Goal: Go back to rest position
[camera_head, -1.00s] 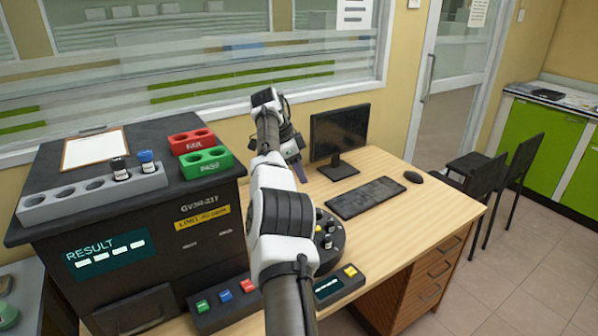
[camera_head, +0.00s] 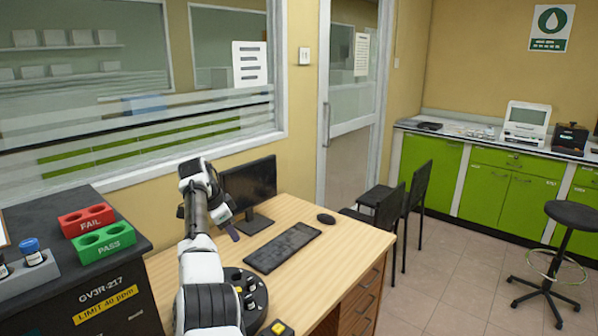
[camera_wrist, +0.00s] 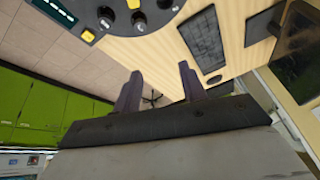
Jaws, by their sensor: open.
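My gripper (camera_wrist: 160,88) is open and empty in the wrist view, its two dark fingers apart with floor and table edge behind them. In the head view my arm rises over the wooden desk (camera_head: 330,238), and my gripper (camera_head: 234,232) shows partly behind the arm, beside the monitor. Nothing is held between the fingers.
A round dark carousel (camera_head: 258,312) with small vials is close to my arm. A monitor (camera_head: 249,190), keyboard (camera_head: 283,247) and mouse (camera_head: 326,218) are on the desk. The analyser (camera_head: 95,285) carries red FAIL (camera_head: 86,219) and green PASS (camera_head: 104,241) racks. Black chairs (camera_head: 417,190) stand beyond.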

